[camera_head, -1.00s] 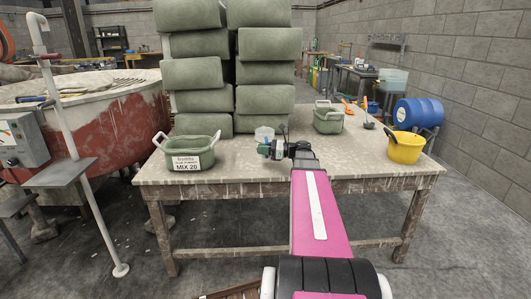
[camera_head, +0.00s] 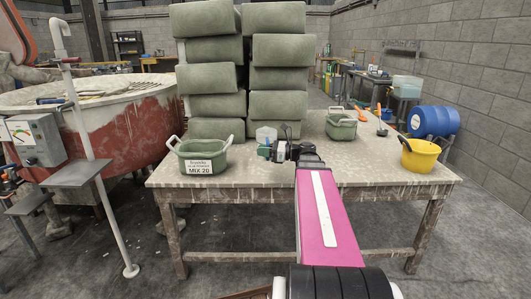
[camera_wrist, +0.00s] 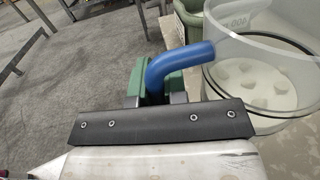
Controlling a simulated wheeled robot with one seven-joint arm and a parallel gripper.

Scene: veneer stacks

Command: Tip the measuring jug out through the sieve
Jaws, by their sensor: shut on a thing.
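The measuring jug (camera_wrist: 262,75) is clear, with a bent blue handle (camera_wrist: 180,64). In the wrist view pale, lumpy stuff shows at its bottom and a dark ring runs around its wall. My gripper (camera_wrist: 150,88), with green finger pads, is shut on the handle. In the head view my gripper (camera_head: 269,150) and the small, pale jug (camera_head: 265,134) are over the table's back middle, right of the green MIX 20 tub (camera_head: 203,162). The jug looks about upright. I cannot make out the sieve for certain in either view.
The worktable (camera_head: 385,172) carries tall stacks of green blocks (camera_head: 280,77) at the back. A second green tub (camera_head: 341,126), an orange-handled ladle (camera_head: 381,126) and a yellow bucket (camera_head: 420,155) stand right. A red vat (camera_head: 120,125) is left. The table's front is mostly clear.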

